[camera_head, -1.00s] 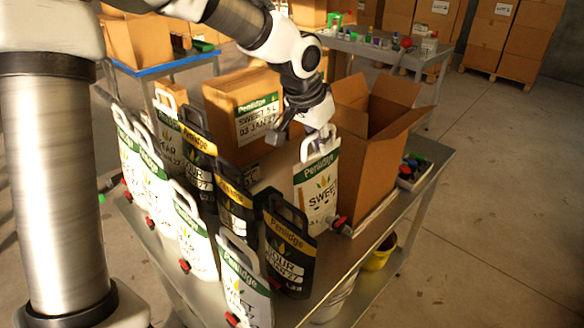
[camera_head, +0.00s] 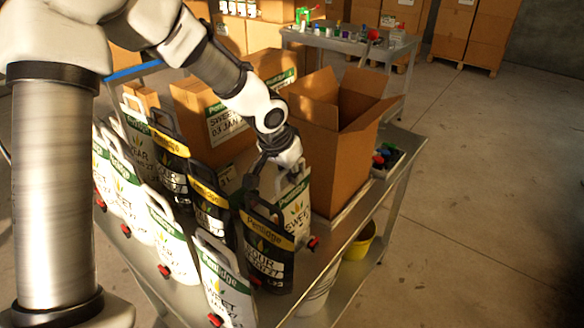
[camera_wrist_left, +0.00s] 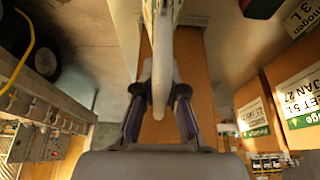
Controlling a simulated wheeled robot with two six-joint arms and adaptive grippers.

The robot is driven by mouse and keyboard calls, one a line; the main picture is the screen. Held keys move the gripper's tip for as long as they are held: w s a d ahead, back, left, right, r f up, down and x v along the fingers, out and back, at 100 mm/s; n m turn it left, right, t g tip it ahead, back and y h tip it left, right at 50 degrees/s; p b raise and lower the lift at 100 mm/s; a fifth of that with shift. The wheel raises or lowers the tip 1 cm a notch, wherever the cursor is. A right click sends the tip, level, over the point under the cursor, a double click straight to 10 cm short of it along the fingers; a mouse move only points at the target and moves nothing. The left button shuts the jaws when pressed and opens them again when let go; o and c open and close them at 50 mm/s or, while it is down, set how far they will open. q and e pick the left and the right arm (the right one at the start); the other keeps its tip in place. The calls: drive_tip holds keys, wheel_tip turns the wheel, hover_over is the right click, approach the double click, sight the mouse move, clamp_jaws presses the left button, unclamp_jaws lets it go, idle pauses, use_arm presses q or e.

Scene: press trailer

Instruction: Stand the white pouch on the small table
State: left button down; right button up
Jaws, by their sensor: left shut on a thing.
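My left gripper (camera_head: 286,176) is shut on the looped handle of a white pouch (camera_head: 296,214) with a green band. The pouch hangs or stands roughly upright in front of the open carton; its lower part is partly hidden by a black pouch, so I cannot tell whether it touches the tabletop. In the left wrist view the white handle (camera_wrist_left: 162,68) lies between the two fingers (camera_wrist_left: 160,98). A metal table (camera_head: 340,240) carries the pouches; another metal table (camera_head: 350,47) stands at the back. I cannot tell which is the small table. My right gripper is out of view.
Several white and black pouches crowd left of the held one, with a black pouch (camera_head: 267,252) close in front. An open carton (camera_head: 328,150) stands right behind it, and a closed carton (camera_head: 205,105) behind left. A yellow bucket (camera_head: 360,242) sits below. Floor at the right is clear.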

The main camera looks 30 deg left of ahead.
use_arm(q)
drive_tip(key=shift+r, duration=0.1)
drive_tip(key=c, duration=1.7)
unclamp_jaws()
drive_tip(key=shift+f, duration=0.2)
drive_tip(key=o, duration=0.5)
drive_tip(key=shift+s+r, duration=0.1)
drive_tip(key=shift+c, duration=0.2)
drive_tip(key=shift+s, duration=0.1)
